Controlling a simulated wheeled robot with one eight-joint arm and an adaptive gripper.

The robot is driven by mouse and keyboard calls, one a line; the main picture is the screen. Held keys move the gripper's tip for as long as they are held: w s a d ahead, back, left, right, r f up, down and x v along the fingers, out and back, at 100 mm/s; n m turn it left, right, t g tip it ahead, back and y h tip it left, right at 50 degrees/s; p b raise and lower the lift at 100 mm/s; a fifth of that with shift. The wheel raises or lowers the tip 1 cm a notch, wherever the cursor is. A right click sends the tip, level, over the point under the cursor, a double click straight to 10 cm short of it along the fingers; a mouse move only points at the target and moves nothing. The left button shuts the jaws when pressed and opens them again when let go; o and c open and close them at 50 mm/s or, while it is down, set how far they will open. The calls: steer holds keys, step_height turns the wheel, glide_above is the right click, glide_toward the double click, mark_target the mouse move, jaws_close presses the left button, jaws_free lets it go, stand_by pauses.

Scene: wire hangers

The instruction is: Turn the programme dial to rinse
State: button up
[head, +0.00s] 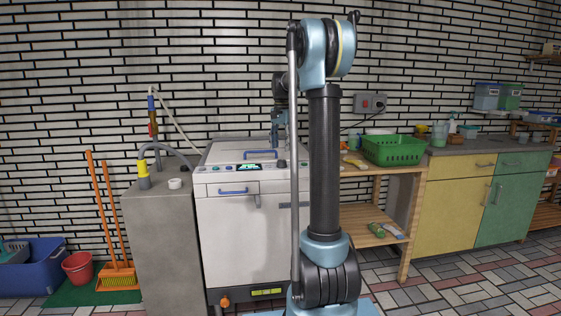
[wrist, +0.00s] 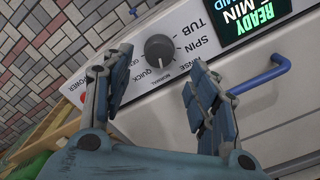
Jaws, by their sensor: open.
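The programme dial (wrist: 160,47) is a round dark grey knob on the white machine's slanted panel in the wrist view. Labels around it include QUICK, NORMAL, RINSE and SPIN. A small light mark on the knob faces the QUICK and NORMAL side; which label it meets is too small to tell. My gripper (wrist: 157,60) is open, one finger on each side of the dial in the picture, holding nothing. I cannot tell whether either finger touches the knob. The white machine (head: 240,240) stands in the middle of the head view, partly hidden by my arm.
A lit display (wrist: 255,18) reading READY and a blue handle (wrist: 262,75) lie right of the dial. A red POWER button (wrist: 83,98) is at left. In the head view, a concrete block (head: 160,240) stands left and a wooden shelf with a green basket (head: 393,149) right.

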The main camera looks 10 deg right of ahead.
mark_target(281, 160)
step_height(281, 160, down, 7)
steer(key=shift+r, duration=0.15)
stand_by(0.4)
steer(key=c, duration=1.1)
steer(key=shift+o, duration=0.2)
steer(key=shift+a, duration=0.1)
